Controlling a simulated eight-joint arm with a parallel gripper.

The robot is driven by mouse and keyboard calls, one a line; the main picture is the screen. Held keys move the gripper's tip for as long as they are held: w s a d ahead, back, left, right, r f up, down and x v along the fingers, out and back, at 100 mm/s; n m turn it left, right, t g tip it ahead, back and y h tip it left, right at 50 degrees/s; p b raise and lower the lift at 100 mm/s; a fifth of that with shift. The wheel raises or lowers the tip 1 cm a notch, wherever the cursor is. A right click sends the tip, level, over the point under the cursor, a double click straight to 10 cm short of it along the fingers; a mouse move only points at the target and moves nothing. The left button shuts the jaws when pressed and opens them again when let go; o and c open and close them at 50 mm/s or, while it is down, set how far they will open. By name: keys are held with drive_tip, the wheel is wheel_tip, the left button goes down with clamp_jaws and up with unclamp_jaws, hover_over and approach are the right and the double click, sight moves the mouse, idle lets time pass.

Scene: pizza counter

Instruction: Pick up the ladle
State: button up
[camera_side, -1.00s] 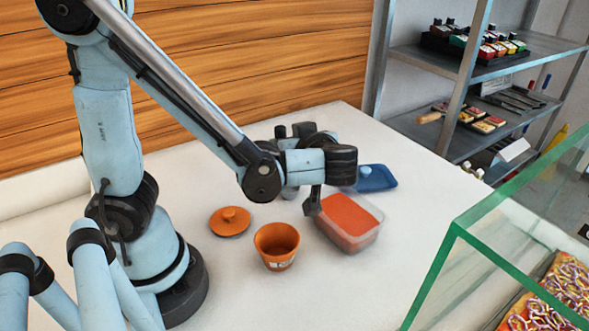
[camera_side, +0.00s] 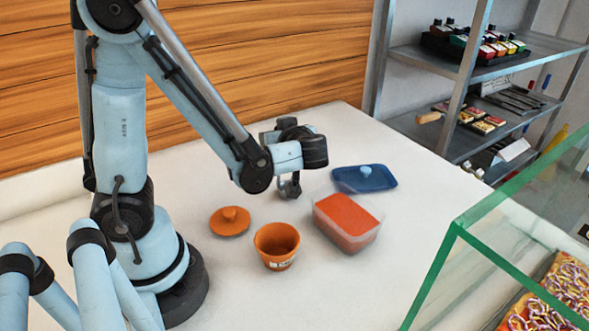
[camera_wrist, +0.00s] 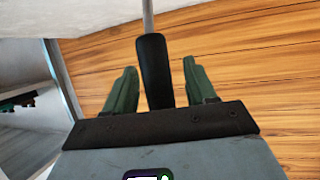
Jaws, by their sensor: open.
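The ladle (camera_wrist: 154,62) shows in the wrist view as a black handle with a thin metal shaft running up out of the picture. My gripper (camera_side: 289,187) is open. In the wrist view its two green fingers stand on either side of the black handle, with a visible gap on each side. The ladle's bowl is not in the wrist view. In the side view I cannot tell the ladle apart from my gripper, which is above the counter behind the orange pot.
An orange pot (camera_side: 277,247), its orange lid (camera_side: 230,221), a clear tub of red sauce (camera_side: 347,222) and a blue lid (camera_side: 364,178) are on the white counter (camera_side: 400,240). A glass case (camera_side: 440,265) stands at right. A metal shelf (camera_side: 470,70) is at the back right.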

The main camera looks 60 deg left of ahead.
clamp_jaws()
drive_tip(key=shift+r, duration=0.15)
drive_tip(key=r, duration=0.2)
drive_tip(key=d+r, duration=0.1)
drive_tip(key=r, duration=0.1)
drive_tip(key=shift+r, duration=0.15)
drive_tip(key=r+v, duration=0.2)
drive_tip(key=v, duration=1)
drive_tip(key=shift+w+a, duration=0.15)
drive_tip(key=shift+w, duration=0.1)
